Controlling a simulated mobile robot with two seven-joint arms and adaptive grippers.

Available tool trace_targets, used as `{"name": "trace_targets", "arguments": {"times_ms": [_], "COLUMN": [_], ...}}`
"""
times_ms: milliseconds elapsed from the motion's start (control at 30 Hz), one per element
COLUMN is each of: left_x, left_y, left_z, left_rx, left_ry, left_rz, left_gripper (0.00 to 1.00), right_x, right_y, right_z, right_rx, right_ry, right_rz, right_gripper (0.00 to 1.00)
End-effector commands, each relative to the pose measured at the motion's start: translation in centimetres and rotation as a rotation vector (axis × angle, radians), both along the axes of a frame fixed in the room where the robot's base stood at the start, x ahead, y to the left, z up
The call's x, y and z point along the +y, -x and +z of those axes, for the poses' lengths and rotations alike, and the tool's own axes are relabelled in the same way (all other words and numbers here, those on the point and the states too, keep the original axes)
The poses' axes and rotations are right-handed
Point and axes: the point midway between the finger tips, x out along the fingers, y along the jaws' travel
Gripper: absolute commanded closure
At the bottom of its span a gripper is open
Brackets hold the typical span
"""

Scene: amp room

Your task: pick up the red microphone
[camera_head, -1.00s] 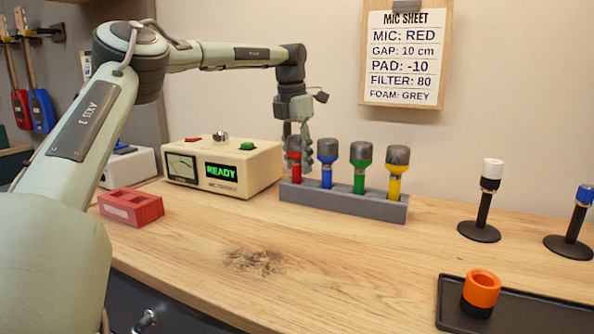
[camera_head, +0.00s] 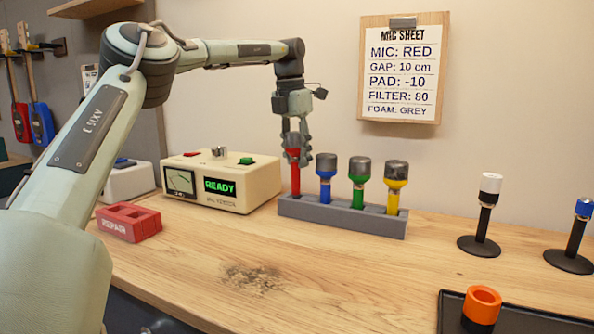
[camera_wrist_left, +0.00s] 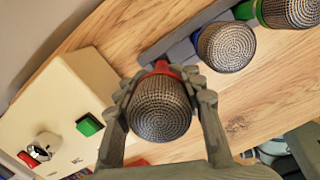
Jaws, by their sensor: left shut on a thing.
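The red microphone (camera_head: 295,178) is upright at the left end of the grey rack (camera_head: 340,215), and more of its red body shows than of its neighbours'. My left gripper (camera_head: 296,147) is shut around its head from above. In the left wrist view the mesh head of the red microphone (camera_wrist_left: 161,107) sits between the two fingers of my left gripper (camera_wrist_left: 160,95), with a red collar behind it. Whether its lower end is clear of the rack I cannot tell. My right gripper is not in view.
Blue (camera_head: 325,182), green (camera_head: 358,185) and yellow (camera_head: 394,188) microphones stand in the rack to the right. A cream READY box (camera_head: 225,182) is close on the left. A red block (camera_head: 129,222), two stands and a black tray (camera_head: 530,318) are apart.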

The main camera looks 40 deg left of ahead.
Motion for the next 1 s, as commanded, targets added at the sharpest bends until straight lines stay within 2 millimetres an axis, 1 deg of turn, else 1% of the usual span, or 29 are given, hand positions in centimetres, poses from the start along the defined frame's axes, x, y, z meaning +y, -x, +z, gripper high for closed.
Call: {"name": "trace_targets", "arguments": {"times_ms": [33,167,200,367,467,700,800,900,1000], "left_x": [0.0,0.0,-0.1,-0.6,-1.1,-3.1,-3.8,-4.4,-4.9], "left_y": [-0.1,-0.1,0.4,2.0,3.4,9.6,11.9,13.9,15.3], "left_z": [1.0,3.1,2.6,2.6,2.4,2.5,2.4,2.5,2.6], "left_rx": [-0.004,-0.004,-0.001,-0.004,-0.005,-0.007,-0.007,-0.005,-0.005], "left_ry": [-0.003,-0.003,0.0,0.001,0.001,0.001,0.0,0.001,0.0], "left_rz": [0.001,0.0,-0.001,-0.002,-0.003,-0.005,-0.004,-0.003,-0.002], "left_gripper": [1.0,1.0,1.0,1.0,1.0,1.0,1.0,1.0,1.0], "right_x": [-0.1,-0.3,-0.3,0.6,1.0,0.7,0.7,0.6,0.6], "right_y": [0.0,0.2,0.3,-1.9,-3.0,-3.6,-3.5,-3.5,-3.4], "right_z": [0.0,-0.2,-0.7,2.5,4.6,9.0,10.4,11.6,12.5], "right_rx": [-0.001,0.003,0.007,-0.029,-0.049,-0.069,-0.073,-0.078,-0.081], "right_ry": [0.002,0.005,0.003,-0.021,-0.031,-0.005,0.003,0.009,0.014], "right_rz": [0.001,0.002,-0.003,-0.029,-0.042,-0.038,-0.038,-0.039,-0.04], "right_gripper": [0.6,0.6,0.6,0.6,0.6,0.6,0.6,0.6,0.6]}}
